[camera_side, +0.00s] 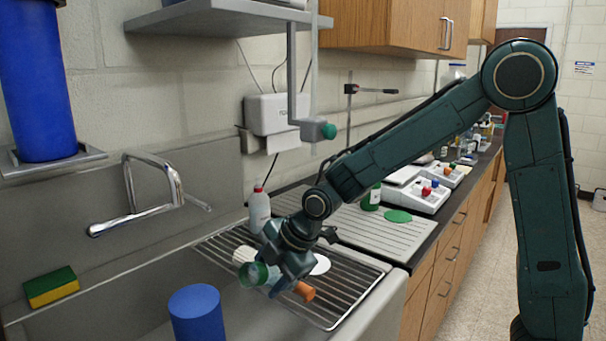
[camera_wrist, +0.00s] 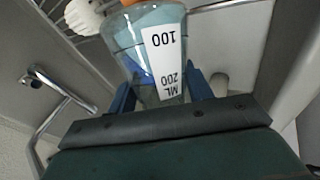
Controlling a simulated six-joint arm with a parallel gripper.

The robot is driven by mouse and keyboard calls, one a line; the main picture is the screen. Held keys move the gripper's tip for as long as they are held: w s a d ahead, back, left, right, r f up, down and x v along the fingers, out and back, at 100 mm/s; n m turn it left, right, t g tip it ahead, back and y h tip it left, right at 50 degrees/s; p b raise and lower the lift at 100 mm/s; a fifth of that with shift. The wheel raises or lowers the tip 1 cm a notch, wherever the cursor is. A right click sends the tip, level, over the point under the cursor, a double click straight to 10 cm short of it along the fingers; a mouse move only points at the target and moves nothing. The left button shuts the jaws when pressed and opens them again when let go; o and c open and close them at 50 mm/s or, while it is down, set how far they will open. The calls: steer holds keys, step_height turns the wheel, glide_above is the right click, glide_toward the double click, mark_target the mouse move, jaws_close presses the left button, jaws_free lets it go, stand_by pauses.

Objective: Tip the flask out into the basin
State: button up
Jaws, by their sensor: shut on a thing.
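The contents are hard to make out. The basin (camera_side: 125,308) is the grey metal sink at the left. The flask is near the rack at the basin's right side; its height is unclear.
A chrome faucet (camera_side: 135,212) reaches over the basin. A blue cylinder (camera_side: 196,315) stands in front, near the flask. A wire rack (camera_side: 345,290), a white bottle (camera_side: 259,211) and a white ribbed object (camera_side: 243,256) are close by. A yellow-green sponge (camera_side: 51,287) lies left.

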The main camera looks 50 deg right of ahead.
steer(key=shift+f+n+h, duration=0.25)
steer(key=shift+n+h, duration=0.15)
steer(key=shift+h, duration=0.6)
steer(key=shift+a+f+t+h, duration=0.1)
steer(key=shift+a+t+h, duration=0.2)
steer(key=shift+h, duration=0.2)
steer(key=shift+a+h, duration=0.2)
steer(key=shift+h, duration=0.1)
steer(key=shift+s+a+f+n+t+h+p, duration=0.15)
steer(key=shift+f+n+t+h+p, duration=0.15)
steer(key=shift+h+p, duration=0.35)
steer(key=shift+w+a+f+n+t+h+p, duration=0.1)
steer(key=shift+f+n+t+h+p, duration=0.15)
steer(key=shift+h+p, duration=0.4)
stand_by(1.2)
steer(key=shift+s+a+r+n+h, duration=0.15)
steer(key=shift+r+n+h, duration=0.1)
steer(key=shift+h, duration=0.15)
steer(key=shift+r, duration=0.1)
steer(key=shift+d+f+y, duration=0.2)
steer(key=shift+d+y, duration=0.05)
steer(key=shift+y, duration=0.05)
steer(key=shift+d+r+m+g+y, duration=0.25)
steer(key=shift+m+g+y, duration=0.15)
steer(key=shift+y, duration=0.3)
steer(key=shift+a+y, duration=0.1)
steer(key=shift+y, duration=0.4)
